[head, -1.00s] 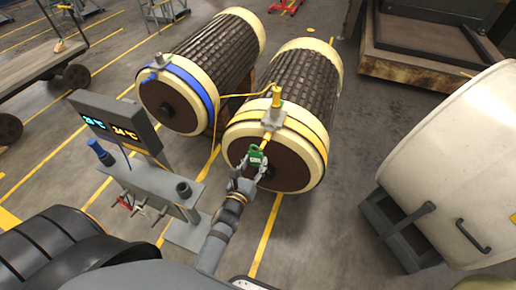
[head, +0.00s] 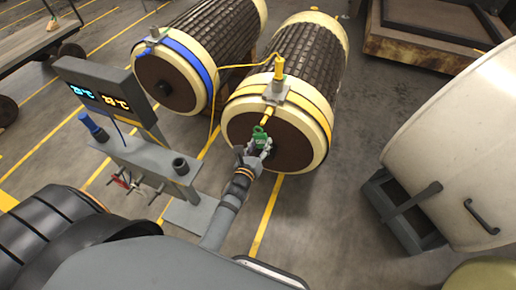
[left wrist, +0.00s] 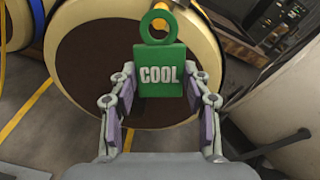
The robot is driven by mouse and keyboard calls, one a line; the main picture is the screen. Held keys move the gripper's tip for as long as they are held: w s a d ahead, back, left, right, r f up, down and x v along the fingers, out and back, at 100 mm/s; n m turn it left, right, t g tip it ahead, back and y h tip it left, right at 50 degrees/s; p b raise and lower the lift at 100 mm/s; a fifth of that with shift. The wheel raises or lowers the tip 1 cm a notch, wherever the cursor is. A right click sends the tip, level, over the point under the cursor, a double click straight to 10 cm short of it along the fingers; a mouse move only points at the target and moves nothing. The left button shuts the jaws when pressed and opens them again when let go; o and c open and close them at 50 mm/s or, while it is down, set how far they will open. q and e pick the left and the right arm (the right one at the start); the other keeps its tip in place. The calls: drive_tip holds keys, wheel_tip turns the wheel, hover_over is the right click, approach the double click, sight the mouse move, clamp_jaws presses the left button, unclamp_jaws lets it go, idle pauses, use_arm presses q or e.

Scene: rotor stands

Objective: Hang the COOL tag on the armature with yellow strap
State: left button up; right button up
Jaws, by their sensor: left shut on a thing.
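The green COOL tag (left wrist: 161,75) has a ring at its top and is held upright in my left gripper (left wrist: 160,90), shut on its sides. In the head view the tag (head: 260,138) is in front of the dark end face of the armature with yellow strap (head: 275,135), just below a yellow peg (head: 268,115) that juts from the strap's grey block. The ring and peg look close; I cannot tell if they touch. The left gripper (head: 258,150) shows there too. My right gripper is not in view.
The armature with blue strap (head: 170,85) lies to the left. A stand with a temperature display (head: 95,98) and a tool shelf is at left. A large cream drum (head: 460,150) stands at right. Grey floor is open between the yellow armature and the drum.

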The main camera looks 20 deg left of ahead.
use_arm(q)
drive_tip(key=shift+w+f, duration=0.2)
drive_tip(key=shift+w, duration=0.75)
drive_tip(key=shift+w+b, duration=0.15)
drive_tip(key=shift+b, duration=0.15)
drive_tip(key=shift+w+f, duration=0.1)
drive_tip(key=shift+w, duration=0.2)
drive_tip(key=shift+w, duration=0.3)
drive_tip(key=shift+w+f, duration=0.1)
drive_tip(key=shift+w, duration=0.2)
drive_tip(key=shift+w+b, duration=0.1)
drive_tip(key=shift+b, duration=0.2)
drive_tip(key=shift+w+f+b, duration=0.15)
drive_tip(key=shift+w+b, duration=0.05)
drive_tip(key=shift+w, duration=0.4)
drive_tip(key=shift+w+f+b, duration=0.15)
drive_tip(key=shift+w+b, duration=0.05)
drive_tip(key=shift+w, duration=0.35)
